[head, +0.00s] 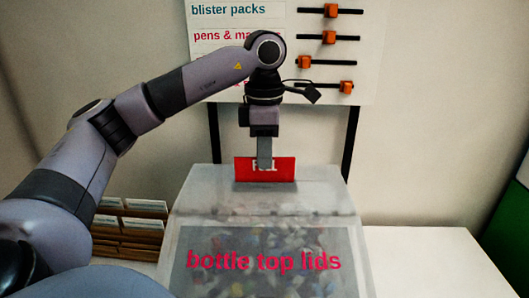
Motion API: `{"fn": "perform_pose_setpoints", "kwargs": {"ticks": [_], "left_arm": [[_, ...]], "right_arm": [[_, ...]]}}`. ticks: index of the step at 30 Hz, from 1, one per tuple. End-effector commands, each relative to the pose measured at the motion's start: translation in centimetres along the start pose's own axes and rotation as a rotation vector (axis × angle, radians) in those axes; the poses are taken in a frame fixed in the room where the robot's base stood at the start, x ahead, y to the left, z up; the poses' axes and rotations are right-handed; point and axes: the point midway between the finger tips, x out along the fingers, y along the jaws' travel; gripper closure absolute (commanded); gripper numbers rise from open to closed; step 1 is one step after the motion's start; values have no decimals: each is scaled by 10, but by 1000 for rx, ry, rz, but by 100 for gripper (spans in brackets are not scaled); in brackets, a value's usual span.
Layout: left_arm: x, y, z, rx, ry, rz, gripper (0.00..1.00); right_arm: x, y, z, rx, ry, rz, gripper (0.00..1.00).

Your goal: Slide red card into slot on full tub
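A red card (283,170) with partly covered white lettering stands upright at the top of a translucent tub (200,205). The tub is labelled "bottle top lids" and holds many small mixed-colour pieces. My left gripper (264,160) points down at the card, with a finger in front of its middle, and looks shut on it. The card's lower edge meets the top of the tub; I cannot tell whether it is in the slot. The slot itself is not visible. My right gripper is not in view.
A white board (235,30) behind carries text labels such as "blister packs" and several orange sliders on black rods. A wooden rack of cards (130,230) stands left of the tub. The white table (430,260) is clear on the right.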

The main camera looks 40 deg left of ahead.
Motion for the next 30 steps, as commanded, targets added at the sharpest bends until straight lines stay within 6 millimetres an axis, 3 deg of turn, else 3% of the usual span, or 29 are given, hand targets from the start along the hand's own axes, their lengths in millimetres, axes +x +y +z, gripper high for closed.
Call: {"fn": "perform_pose_setpoints", "kwargs": {"ticks": [30], "left_arm": [[10,0,0,0,1,-1,100]], "right_arm": [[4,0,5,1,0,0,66]]}}
